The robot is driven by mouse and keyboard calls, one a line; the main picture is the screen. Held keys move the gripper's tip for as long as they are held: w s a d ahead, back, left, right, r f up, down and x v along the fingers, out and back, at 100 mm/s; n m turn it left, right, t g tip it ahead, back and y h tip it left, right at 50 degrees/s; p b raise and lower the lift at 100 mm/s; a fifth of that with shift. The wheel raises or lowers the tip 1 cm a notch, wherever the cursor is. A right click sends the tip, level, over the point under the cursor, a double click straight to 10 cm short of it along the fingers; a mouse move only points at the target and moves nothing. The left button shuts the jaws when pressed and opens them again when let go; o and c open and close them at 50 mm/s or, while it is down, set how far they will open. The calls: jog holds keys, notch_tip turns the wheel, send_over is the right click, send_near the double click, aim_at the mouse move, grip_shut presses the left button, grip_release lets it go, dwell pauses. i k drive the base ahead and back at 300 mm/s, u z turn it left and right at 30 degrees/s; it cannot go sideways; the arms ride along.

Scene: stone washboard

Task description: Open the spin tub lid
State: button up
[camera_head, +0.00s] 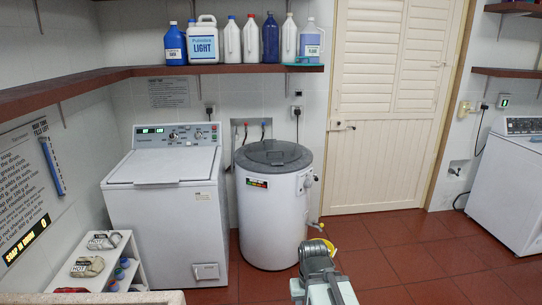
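The spin tub (270,215) is a round white drum on the tiled floor, left of the door. Its dark grey round lid (273,153) lies flat over the top and looks closed, with a raised bar across its middle. A label is on the tub's front and a small tap sticks out low on its right side. My arm rises from the bottom of the view, and its grey end, my gripper (317,250), is in front of the tub's lower right, apart from the lid and below it. Its fingers cannot be made out.
A white top-loading washer (168,210) stands close on the tub's left. A brown shelf (225,69) with several bottles hangs above. A white rack (105,262) stands lower left. Red floor (420,260) is clear on the right.

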aim_at(274, 149)
jog(key=z, duration=0.9)
jog(key=k, duration=1.35)
jog(key=z, duration=0.75)
jog(key=i, duration=0.85)
jog(key=u, duration=0.7)
jog(key=i, duration=2.1)
jog(key=u, duration=1.25)
jog(key=i, duration=1.85)
jog(key=u, duration=1.5)
jog(key=i, duration=0.75)
jog(key=u, duration=0.45)
jog(key=k, duration=0.8)
jog(key=u, duration=0.35)
jog(key=i, duration=0.25)
jog(key=z, duration=0.2)
